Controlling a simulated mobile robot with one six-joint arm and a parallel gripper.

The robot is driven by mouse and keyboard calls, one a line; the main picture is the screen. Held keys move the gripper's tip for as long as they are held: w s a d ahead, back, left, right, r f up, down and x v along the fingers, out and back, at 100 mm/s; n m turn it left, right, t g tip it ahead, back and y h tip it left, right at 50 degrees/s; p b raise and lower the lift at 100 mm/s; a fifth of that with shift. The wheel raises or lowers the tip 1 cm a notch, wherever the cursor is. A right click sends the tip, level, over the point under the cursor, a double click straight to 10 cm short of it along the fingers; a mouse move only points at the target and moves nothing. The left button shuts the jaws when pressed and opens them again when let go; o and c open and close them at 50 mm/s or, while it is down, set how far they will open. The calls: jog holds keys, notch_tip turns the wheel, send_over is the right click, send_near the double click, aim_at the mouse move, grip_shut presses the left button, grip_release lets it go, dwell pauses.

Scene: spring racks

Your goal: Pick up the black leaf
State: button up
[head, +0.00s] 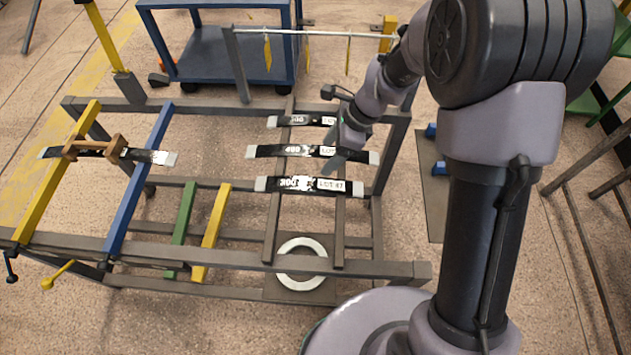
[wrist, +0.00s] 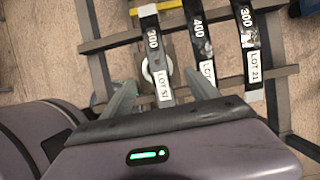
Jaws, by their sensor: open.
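Three black leaves with light grey ends lie across two dark bars of the rack. The nearest leaf (head: 308,187), marked 300, also shows in the wrist view (wrist: 153,42), running between my fingers. The middle leaf (head: 293,152), marked 400, and the far leaf (head: 296,121) lie behind it; they show in the wrist view as the middle (wrist: 198,38) and right (wrist: 247,40) strips. A fourth black leaf (head: 138,155) lies across the yellow and blue bars at left. My gripper (head: 332,166) is open and empty above the leaves; its fingers (wrist: 161,92) are apart.
A brown wooden piece (head: 93,147) sits over the fourth leaf. A pale ring (head: 301,262) lies low under the rack's front rail (head: 220,255). A crossbar with hanging yellow pieces (head: 310,33) and a blue cart (head: 225,50) stand behind.

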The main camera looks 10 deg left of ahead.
jog(key=b, duration=0.3)
send_over(310, 183)
jog(key=d, duration=0.2)
jog(key=f, duration=0.8)
jog(key=shift+w+a, duration=0.2)
jog(key=shift+w, duration=0.2)
jog(key=f+b, duration=0.2)
jog(key=f, duration=0.1)
jog(key=s+a+f+b, duration=0.1)
jog(key=f, duration=0.1)
jog(key=shift+w+a+f, duration=0.1)
jog(key=shift+a+f, duration=0.05)
jog(key=shift+f, duration=0.05)
jog(key=shift+r, duration=0.2)
jog(key=shift+c, duration=0.4)
grip_shut()
